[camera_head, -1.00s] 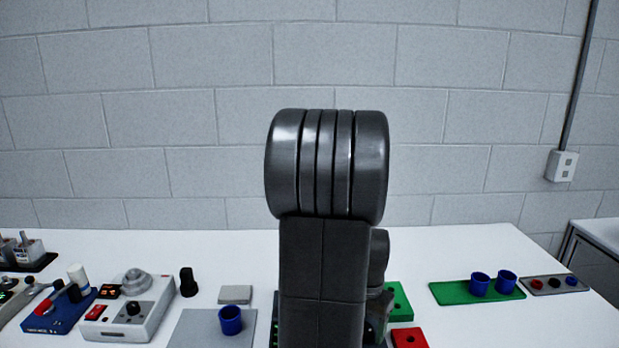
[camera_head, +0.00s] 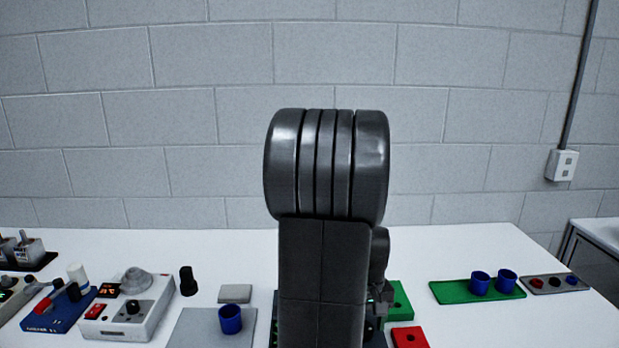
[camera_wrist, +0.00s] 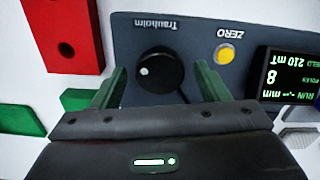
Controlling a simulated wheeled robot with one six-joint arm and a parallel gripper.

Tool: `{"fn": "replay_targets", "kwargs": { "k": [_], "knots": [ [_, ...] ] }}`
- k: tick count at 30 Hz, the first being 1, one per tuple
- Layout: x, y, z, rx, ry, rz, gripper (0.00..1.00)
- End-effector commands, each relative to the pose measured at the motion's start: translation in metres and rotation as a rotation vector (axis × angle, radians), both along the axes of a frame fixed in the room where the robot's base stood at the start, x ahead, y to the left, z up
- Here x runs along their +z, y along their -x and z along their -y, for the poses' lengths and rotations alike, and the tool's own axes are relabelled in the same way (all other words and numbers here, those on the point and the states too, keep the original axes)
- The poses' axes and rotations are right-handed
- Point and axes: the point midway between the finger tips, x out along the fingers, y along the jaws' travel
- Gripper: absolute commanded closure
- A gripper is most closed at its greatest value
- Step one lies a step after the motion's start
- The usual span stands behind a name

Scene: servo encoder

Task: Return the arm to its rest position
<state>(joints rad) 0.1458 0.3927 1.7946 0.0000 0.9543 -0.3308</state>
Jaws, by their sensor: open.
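In the wrist view my gripper (camera_wrist: 160,76) is open, with its two fingers apart on either side of a black round knob (camera_wrist: 158,75) with a white dot. Nothing shows between the fingers except the knob as seen behind them; I cannot tell how far above it they are. The knob sits on a dark blue-grey panel (camera_wrist: 190,32). In the head view my arm stands upright in the middle and hides most of the panel and the gripper.
The panel has a yellow ZERO button (camera_wrist: 226,53) and a lit display (camera_wrist: 288,78). A red block (camera_head: 409,338) and green plate (camera_head: 399,300) lie beside it. A blue cup (camera_head: 231,320) stands left, two more on a green plate (camera_head: 447,293) right. Instruments crowd the left.

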Motion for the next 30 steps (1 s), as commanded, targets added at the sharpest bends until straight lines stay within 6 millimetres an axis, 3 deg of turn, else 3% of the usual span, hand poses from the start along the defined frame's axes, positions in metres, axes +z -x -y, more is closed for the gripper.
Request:
{"fn": "replay_targets", "kwargs": {
  "k": [18,30],
  "knots": [
    [-0.0003,-0.0001,0.0001,0.494,0.0,0.001,0.32],
    [0.0,-0.0001,0.0001,0.634,0.0,0.0,0.32]
  ]
}}
